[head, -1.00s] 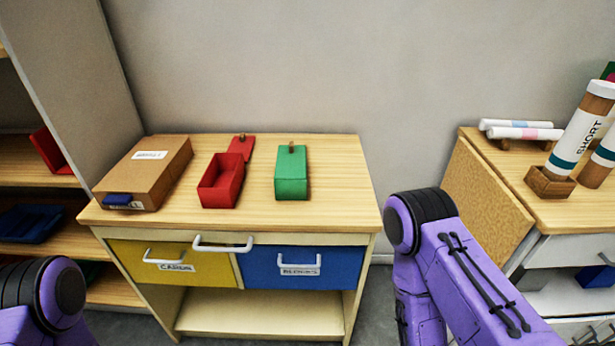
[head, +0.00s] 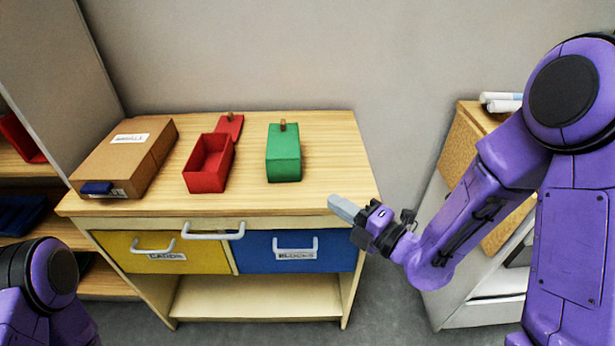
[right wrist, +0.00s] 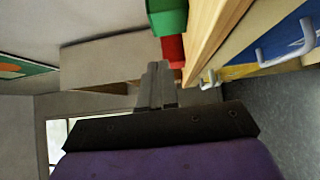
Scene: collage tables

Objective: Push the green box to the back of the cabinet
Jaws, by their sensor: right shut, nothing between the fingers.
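The green box (head: 284,155) stands closed on the wooden cabinet top (head: 320,185), right of the middle, with a small brown knob on its lid. Part of it also shows in the right wrist view (right wrist: 167,18). My right gripper (head: 343,208) is shut and empty at the cabinet's front right edge, in front and to the right of the green box and apart from it. Its shut fingers also show in the right wrist view (right wrist: 157,86). My left gripper is out of view; only part of my left arm shows at the lower left.
An open red box (head: 208,165) stands left of the green box, its red lid (head: 230,126) behind it. A brown carton (head: 125,158) lies at the left. Below are a yellow drawer (head: 140,250) and a blue drawer (head: 300,252). The wall is behind the top.

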